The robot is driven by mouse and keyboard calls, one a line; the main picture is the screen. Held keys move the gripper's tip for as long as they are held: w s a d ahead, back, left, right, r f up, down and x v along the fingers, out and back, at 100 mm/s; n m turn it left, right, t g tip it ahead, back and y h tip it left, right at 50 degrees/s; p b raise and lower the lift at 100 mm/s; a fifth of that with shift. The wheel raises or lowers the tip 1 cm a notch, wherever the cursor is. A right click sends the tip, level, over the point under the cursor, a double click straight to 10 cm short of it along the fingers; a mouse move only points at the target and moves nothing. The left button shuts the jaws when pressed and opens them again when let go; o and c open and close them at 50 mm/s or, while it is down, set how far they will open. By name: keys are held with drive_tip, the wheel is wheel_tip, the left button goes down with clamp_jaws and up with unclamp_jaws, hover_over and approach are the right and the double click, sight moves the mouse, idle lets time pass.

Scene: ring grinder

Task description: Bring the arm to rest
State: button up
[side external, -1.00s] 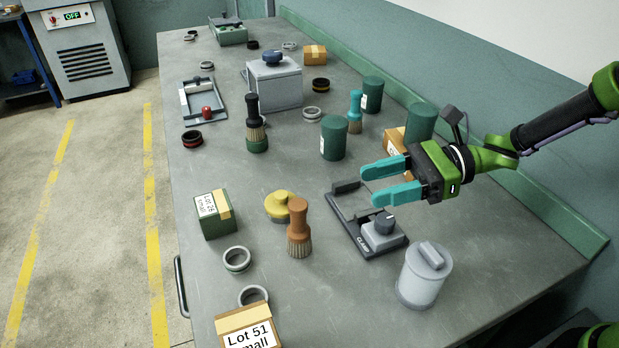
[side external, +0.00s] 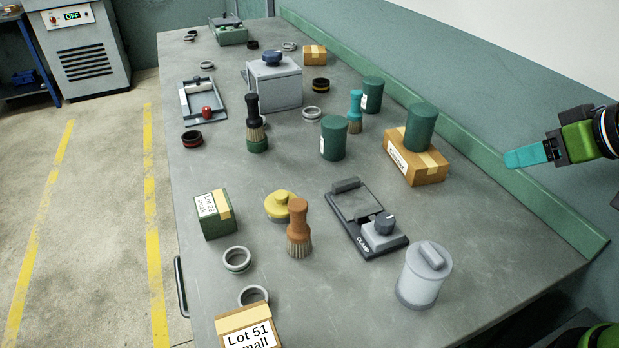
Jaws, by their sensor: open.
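My gripper (side external: 524,157) is at the right edge of the side view, above the green rear ledge of the bench. Its teal fingers point left and hold nothing. From this angle the fingers overlap, and part of my arm is cut off by the picture's edge. The grey workbench (side external: 490,245) lies below and to the left of it. Nothing touches the gripper.
Nearest the gripper is an orange box (side external: 432,174) with a green canister (side external: 421,127) on it. The clamp fixture (side external: 366,217) and a grey lidded jar (side external: 424,275) stand nearer the camera. Brushes, rings and boxes fill the left. The bench's right part is clear.

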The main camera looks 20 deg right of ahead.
drive_tip(key=s+m, duration=0.1)
drive_tip(key=s+a+m+g, duration=0.1)
drive_tip(key=s+a+m+y, duration=0.1)
drive_tip(key=s, duration=0.1)
drive_tip(key=shift+a+f+m, duration=0.1)
drive_tip(key=shift+f+m, duration=0.2)
drive_tip(key=shift+m, duration=0.1)
idle(0.9)
